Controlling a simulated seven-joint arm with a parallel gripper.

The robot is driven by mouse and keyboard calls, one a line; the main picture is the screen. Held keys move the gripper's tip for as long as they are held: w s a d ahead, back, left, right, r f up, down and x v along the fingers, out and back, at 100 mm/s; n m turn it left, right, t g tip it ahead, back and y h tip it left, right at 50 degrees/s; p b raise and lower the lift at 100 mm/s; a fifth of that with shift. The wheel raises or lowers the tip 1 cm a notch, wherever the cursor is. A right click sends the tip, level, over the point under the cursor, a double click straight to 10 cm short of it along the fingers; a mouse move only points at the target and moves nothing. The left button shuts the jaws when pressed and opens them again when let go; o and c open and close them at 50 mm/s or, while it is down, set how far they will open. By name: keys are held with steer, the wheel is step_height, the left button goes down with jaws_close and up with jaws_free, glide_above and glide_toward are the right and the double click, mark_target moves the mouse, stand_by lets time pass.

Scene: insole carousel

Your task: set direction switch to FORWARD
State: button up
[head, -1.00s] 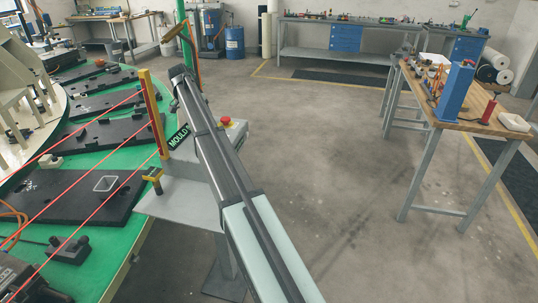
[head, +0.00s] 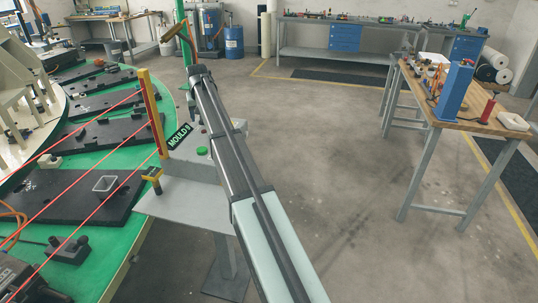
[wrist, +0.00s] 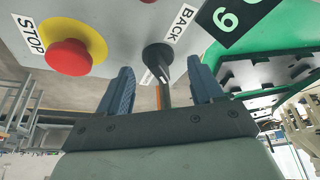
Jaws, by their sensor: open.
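The direction switch (wrist: 157,54) is a dark round knob with a narrow bar, on the grey control box (head: 203,172). In the wrist view a BACK label (wrist: 181,27) is beside it, and a second label (wrist: 154,71) is partly covered and unreadable. My gripper (wrist: 161,66) is open, its two blue-grey fingers on either side of the switch bar, with gaps visible between. I cannot tell how deep the fingertips are relative to the knob. In the head view my arm hides the switch and the fingers.
A red STOP button (wrist: 69,56) on a yellow disc is just left of the fingers. A green button (head: 202,150) and the MOULD display (head: 180,136) are on the box. The green carousel table (head: 120,222) with black moulds is left, behind red beams.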

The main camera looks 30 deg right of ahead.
steer(key=shift+d+n+y, duration=0.1)
steer(key=shift+n+y, duration=0.4)
steer(key=shift+n, duration=0.7)
steer(key=v, duration=1.4)
steer(key=s+d+f+m+h, duration=0.25)
steer(key=d+f, duration=0.35)
steer(key=d, duration=0.3)
steer(key=s+d+f+m+h, duration=0.25)
steer(key=d+f, duration=0.35)
steer(key=d, duration=0.3)
steer(key=s+d+f+m+g, duration=0.1)
steer(key=s+f, duration=0.2)
steer(key=f, duration=0.5)
steer(key=s+d+f+g+y, duration=0.1)
steer(key=s+f, duration=0.3)
steer(key=f, duration=0.5)
steer(key=shift+d+m, duration=0.15)
steer(key=shift+m, duration=0.25)
